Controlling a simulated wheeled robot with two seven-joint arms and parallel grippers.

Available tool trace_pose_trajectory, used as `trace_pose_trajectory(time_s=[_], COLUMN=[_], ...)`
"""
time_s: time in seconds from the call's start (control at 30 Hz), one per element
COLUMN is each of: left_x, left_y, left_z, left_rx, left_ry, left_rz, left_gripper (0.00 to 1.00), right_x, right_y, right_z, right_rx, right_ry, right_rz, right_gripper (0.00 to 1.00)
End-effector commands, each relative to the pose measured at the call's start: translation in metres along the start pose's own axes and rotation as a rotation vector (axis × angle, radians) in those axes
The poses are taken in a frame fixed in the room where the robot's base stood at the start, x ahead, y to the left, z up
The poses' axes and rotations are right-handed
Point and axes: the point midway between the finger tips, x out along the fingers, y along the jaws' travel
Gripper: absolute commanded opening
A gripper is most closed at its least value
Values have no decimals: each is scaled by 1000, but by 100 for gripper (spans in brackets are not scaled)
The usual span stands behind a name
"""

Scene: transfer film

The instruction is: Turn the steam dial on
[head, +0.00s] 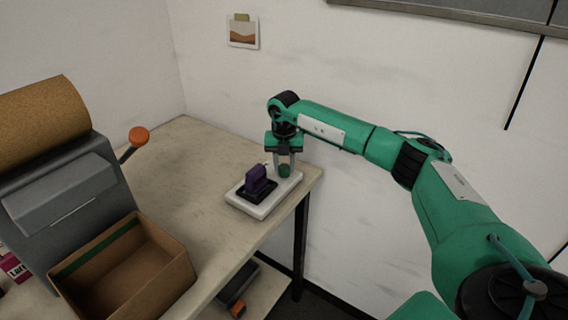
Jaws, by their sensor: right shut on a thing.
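A white base (273,204) with a purple block (257,181) on a dark plate sits near the right corner of the table. A small dark green round knob (285,170), which looks like the steam dial, stands at the back right of this base. My right gripper (285,167) points down over the base, its fingers shut on the green knob. The fingers hide part of the knob, and I cannot read its setting. My left gripper is not in view.
A grey machine (70,190) with a cork roll and an orange-tipped lever (138,137) stands at the left. An open cardboard box (180,262) is in front of it. The middle of the table (185,165) is clear. A wall stands close behind my right arm.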

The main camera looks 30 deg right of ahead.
Motion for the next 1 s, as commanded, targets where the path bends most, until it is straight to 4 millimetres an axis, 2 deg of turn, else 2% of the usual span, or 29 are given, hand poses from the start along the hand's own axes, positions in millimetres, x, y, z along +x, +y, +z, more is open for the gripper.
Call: trace_pose_trajectory(time_s=[0.13,0.17,0.23,0.27,0.53,0.67,0.77,1.0], left_x=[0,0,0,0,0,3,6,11], left_y=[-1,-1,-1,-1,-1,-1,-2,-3], left_z=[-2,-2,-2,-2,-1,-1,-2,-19], left_rx=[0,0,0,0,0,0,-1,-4], left_ry=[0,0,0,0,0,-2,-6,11], left_rz=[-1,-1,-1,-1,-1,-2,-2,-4], left_gripper=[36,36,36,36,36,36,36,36], right_x=[-3,-3,-3,-3,-2,-11,-26,-82], right_y=[0,0,0,0,0,0,0,0], right_z=[2,2,2,2,1,1,1,1], right_rx=[2,2,2,1,-1,0,-1,-1], right_ry=[-7,-7,-6,-5,-3,-3,-5,-6], right_rz=[4,4,4,3,2,3,4,5], right_gripper=[10,38,52,54,54,54,54,54])
